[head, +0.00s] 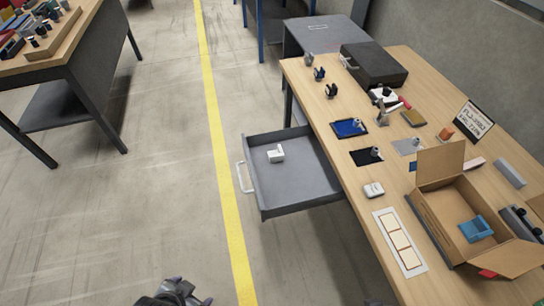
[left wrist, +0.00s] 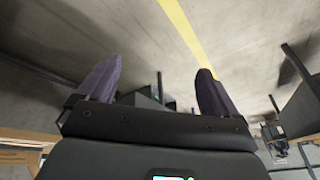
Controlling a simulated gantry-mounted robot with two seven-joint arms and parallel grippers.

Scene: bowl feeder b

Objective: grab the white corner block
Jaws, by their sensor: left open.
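A small white block (head: 276,154) with a raised part lies in the open grey drawer (head: 307,187), towards its back left; it looks like the corner block. My left gripper (head: 184,292) is at the bottom edge of the head view, above the floor, well short of the drawer and apart from the block. In the left wrist view its two dark fingers (left wrist: 158,82) stand wide apart with nothing between them. The block cannot be made out in the left wrist view. My right gripper is not seen.
The drawer juts left from the wooden workbench (head: 377,227). The bench holds a cardboard box (head: 440,215) with a blue part (head: 475,229), a white rounded item (head: 373,190) and a black case (head: 374,65). Floor (head: 165,190) left of the drawer is clear.

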